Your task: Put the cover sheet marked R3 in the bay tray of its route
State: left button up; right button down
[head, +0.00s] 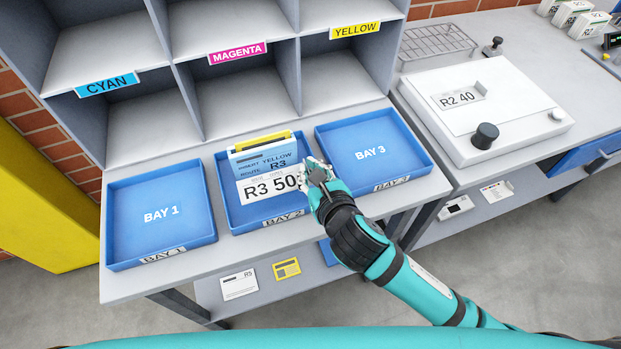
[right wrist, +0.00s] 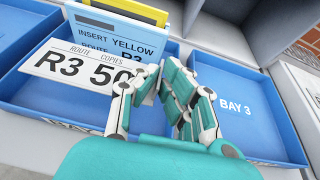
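The white cover sheet marked R3 50 (head: 268,188) is tilted, face up, over the Bay 2 tray (head: 224,201); it also shows in the right wrist view (right wrist: 75,69). My right gripper (head: 318,172) is at the sheet's right end, its fingers closed around that edge and hiding the end of the print. Behind the sheet, in the same tray, stands a blue card reading INSERT YELLOW, ROUTE R3 (head: 250,163), with a yellow piece (head: 262,141) behind it. Whether the sheet touches the tray floor I cannot tell. My left gripper is not in view.
The Bay 1 tray (head: 160,214) and Bay 3 tray (head: 371,154) are empty. Grey cubbies marked CYAN (head: 107,84), MAGENTA (head: 237,53) and YELLOW (head: 354,31) rise behind. A white device with an R2 40 label (head: 459,97) stands on the right bench. Cards lie on the lower shelf.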

aim_at(310, 183)
jog(key=shift+f, duration=1.75)
jog(key=shift+f, duration=0.25)
jog(key=shift+f, duration=0.35)
jog(key=c, duration=1.5)
grip_release()
jog(key=shift+r, duration=0.3)
jog(key=v, duration=1.2)
jog(key=shift+r+b, duration=0.3)
jog(key=shift+b, duration=0.05)
